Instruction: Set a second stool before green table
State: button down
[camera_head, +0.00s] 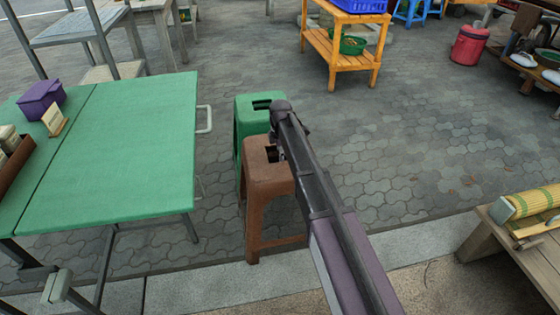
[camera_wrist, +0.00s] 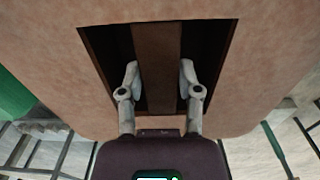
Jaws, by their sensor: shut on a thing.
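The brown stool (camera_head: 268,180) stands upright just right of the green table (camera_head: 140,140), near its front right corner. A green stool (camera_head: 245,115) is right behind it, partly hidden by it, also beside the table's right edge. I cannot tell whether the two stools touch. My gripper (camera_head: 274,148) reaches down into the brown stool's seat. In the wrist view, my gripper (camera_wrist: 159,80) has its fingers on both sides of the bar across the slot in the brown stool's seat (camera_wrist: 55,50), shut on it. I cannot tell whether its feet bear on the ground.
A purple box (camera_head: 40,98) and a small card stand on the green table. A yellow-orange shelf (camera_head: 345,50) with a blue crate is at the back. A red bucket (camera_head: 469,45) stands at the back right. A wooden bench (camera_head: 520,240) is at the right. The middle paving is clear.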

jog(key=shift+f+b, duration=1.7)
jog(key=shift+f, duration=0.05)
jog(key=shift+c, duration=1.5)
grip_release()
jog(key=shift+r, duration=0.15)
notch_tip(320, 180, up, 12)
jog(key=p, duration=1.2)
